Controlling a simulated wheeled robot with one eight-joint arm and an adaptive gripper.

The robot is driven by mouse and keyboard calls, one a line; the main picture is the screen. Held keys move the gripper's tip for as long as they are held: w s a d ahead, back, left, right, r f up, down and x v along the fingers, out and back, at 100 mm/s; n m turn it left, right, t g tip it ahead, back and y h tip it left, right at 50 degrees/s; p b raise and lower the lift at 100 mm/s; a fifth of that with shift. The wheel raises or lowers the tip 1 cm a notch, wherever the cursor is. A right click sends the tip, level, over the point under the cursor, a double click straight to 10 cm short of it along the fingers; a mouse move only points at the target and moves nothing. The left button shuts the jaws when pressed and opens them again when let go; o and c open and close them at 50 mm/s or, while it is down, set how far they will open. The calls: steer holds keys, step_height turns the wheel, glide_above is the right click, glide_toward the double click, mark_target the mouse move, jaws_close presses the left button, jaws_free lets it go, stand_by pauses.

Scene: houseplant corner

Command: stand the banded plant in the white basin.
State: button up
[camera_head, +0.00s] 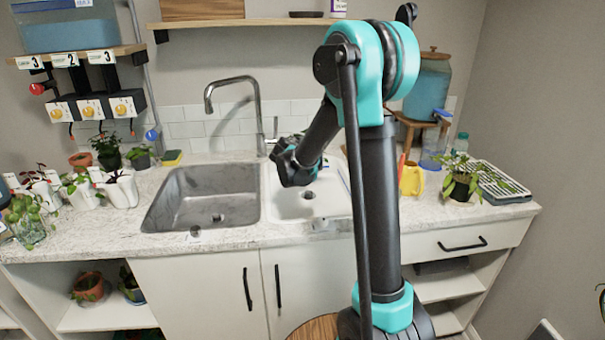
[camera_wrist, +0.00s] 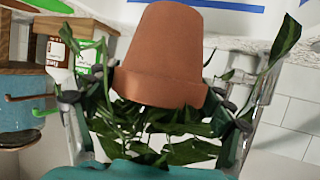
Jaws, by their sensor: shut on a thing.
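In the wrist view my gripper (camera_wrist: 160,105) is shut on a potted plant with a plain terracotta pot (camera_wrist: 160,55) and long green leaves (camera_wrist: 185,150). The pot appears with its narrow end toward the top of that picture; leaves spread around both fingers. I cannot make out a band on it. In the head view my gripper (camera_head: 292,165) is above the left part of the white basin (camera_head: 325,198), whose drain shows; the held plant is hidden there. The basin floor that shows is bare.
A steel sink (camera_head: 205,195) lies left of the basin, with a tall faucet (camera_head: 258,120) behind. A yellow watering can (camera_head: 411,180), a potted plant (camera_head: 462,178) and a drying rack (camera_head: 495,182) stand right. Several potted plants stand on the left counter.

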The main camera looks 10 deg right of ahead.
step_height(320, 180, down, 9)
steer(key=shift+d+f, duration=0.1)
steer(key=shift+f, duration=0.05)
stand_by(0.4)
steer(key=shift+f, duration=0.1)
steer(key=o, duration=1.7)
steer(key=v, duration=1.2)
